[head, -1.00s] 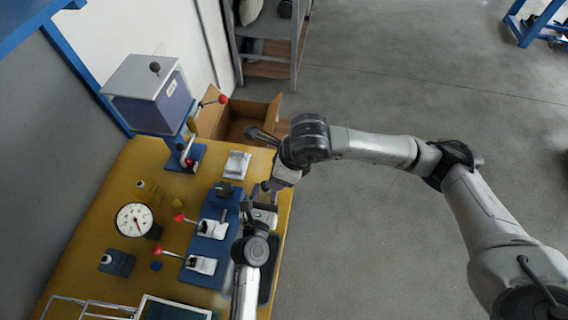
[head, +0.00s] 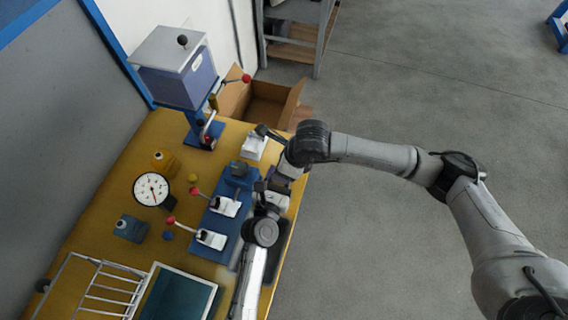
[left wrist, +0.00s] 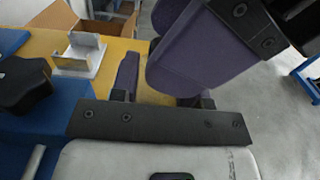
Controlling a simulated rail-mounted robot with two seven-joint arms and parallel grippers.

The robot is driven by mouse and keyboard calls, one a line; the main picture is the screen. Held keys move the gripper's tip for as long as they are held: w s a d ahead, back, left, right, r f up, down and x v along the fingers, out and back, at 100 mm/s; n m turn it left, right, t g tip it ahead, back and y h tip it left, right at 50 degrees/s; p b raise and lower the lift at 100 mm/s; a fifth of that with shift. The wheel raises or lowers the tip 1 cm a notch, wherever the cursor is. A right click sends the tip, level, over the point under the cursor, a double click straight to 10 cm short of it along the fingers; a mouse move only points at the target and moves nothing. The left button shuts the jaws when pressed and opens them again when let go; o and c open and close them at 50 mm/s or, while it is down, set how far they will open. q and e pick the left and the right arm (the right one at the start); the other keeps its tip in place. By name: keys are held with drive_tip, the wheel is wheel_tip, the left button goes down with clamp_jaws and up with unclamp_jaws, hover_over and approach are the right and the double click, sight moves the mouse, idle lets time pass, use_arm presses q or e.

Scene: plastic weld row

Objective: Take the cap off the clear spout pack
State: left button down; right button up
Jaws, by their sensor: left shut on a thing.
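I cannot make out the clear spout pack or its cap in either view; the two grippers crowd the area by the blue clamp fixture. My left gripper (head: 268,190) is at the fixture's right side. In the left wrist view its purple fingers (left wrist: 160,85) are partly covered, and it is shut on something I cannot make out. My right gripper (head: 284,172) is just above and beside the left one in the head view. In the left wrist view its dark body and broad purple fingers (left wrist: 195,50) hang close over the left fingers. Its opening is hidden.
The blue fixture (head: 229,188) carries toggle clamps with red knobs. A wire rack (head: 103,287) and a dark tray (head: 178,297) lie nearer. An open carton (head: 262,103) stands beyond.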

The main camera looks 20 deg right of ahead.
clamp_jaws()
idle(0.3)
drive_tip(key=shift+r, duration=0.3)
idle(1.0)
drive_tip(key=shift+r, duration=0.85)
drive_tip(key=shift+r, duration=2)
use_arm(q)
drive_tip(key=c, duration=0.5)
unclamp_jaws()
drive_tip(key=shift+s, duration=0.1)
